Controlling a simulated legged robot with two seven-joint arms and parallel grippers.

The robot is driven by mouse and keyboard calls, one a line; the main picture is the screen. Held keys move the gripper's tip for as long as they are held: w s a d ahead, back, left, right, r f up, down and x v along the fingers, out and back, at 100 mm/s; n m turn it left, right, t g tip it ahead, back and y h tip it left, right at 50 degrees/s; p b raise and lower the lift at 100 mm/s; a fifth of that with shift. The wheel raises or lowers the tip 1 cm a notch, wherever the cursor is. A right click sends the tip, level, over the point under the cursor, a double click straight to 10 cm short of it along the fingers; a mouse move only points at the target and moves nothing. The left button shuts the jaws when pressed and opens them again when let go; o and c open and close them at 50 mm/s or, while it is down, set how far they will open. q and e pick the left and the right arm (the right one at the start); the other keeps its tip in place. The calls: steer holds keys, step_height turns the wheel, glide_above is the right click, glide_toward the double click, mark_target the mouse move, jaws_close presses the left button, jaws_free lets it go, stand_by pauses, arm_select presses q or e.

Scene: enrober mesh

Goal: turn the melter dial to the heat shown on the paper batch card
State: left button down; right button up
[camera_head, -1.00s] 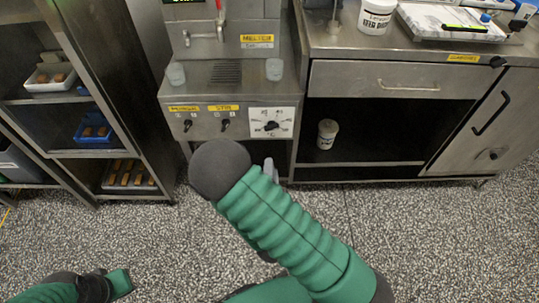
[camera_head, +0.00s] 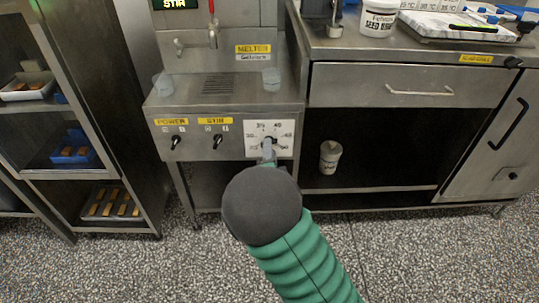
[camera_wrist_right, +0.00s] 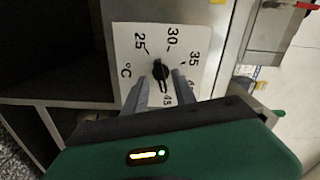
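The melter dial is a white square plate (camera_head: 269,139) with heat numbers, on the right of the melter's front panel. Its black knob (camera_wrist_right: 160,72) shows in the right wrist view, between numbers running from 25 to 45; I cannot read its setting surely. My right gripper (camera_wrist_right: 163,82) is open, with its grey fingers at either side of the knob; I cannot tell whether they touch it. In the head view my right arm hides most of the gripper (camera_head: 268,151). My left gripper is out of view. I cannot clearly make out the batch card.
The POWER switch (camera_head: 175,141) and STIR switch (camera_head: 217,141) are left of the dial. Two small cups stand on the melter ledge. A counter at right holds a white tub (camera_head: 378,20) and papers with °C figures (camera_head: 450,8). Shelves of trays stand at left.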

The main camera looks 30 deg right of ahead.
steer(key=shift+x, duration=0.95)
jaws_close()
